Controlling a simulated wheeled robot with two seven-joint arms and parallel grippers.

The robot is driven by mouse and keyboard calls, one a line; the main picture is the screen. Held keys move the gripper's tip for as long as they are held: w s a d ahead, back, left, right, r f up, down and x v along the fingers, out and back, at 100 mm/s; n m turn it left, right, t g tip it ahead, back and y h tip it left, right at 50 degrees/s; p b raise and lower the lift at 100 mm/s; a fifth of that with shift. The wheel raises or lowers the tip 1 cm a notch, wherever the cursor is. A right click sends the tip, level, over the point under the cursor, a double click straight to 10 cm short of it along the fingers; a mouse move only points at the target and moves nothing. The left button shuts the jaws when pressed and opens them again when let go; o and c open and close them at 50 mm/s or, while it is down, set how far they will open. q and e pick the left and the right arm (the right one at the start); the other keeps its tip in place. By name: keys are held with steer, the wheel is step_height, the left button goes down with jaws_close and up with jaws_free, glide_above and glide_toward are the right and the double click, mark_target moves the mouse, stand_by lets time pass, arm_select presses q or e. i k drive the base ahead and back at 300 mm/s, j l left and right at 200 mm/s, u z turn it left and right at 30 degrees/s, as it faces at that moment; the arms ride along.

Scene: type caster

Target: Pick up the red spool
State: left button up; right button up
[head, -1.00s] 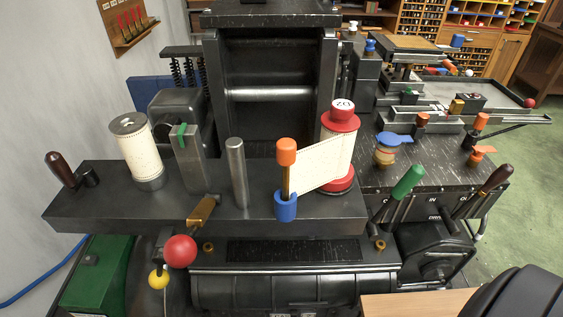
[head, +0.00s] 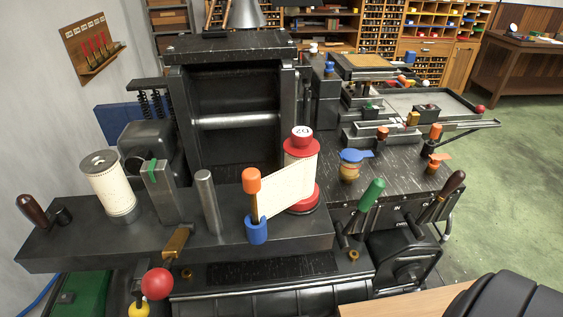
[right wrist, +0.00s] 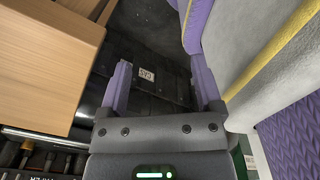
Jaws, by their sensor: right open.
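The red spool (head: 303,197) stands upright on the right part of the dark machine's front ledge (head: 100,238) in the head view. It has a red base, a red top with a white label, and cream paper around its middle. A strip of paper (head: 288,190) runs from it toward an orange-topped post (head: 252,181) with a blue base. My right gripper (right wrist: 160,82) shows in the right wrist view, open with nothing between its fingers. The spool is not visible in that view. My left gripper is in no frame.
A cream paper roll (head: 113,190) stands at the ledge's left. Green-handled (head: 373,194) and dark-handled (head: 453,184) levers rise right of the spool. A wooden surface (head: 400,298) is at the bottom right. In the right wrist view, a wooden block (right wrist: 40,60) and grey-purple padding (right wrist: 260,50) flank the gripper.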

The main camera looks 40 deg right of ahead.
mark_target(301, 144)
steer(key=z, duration=0.95)
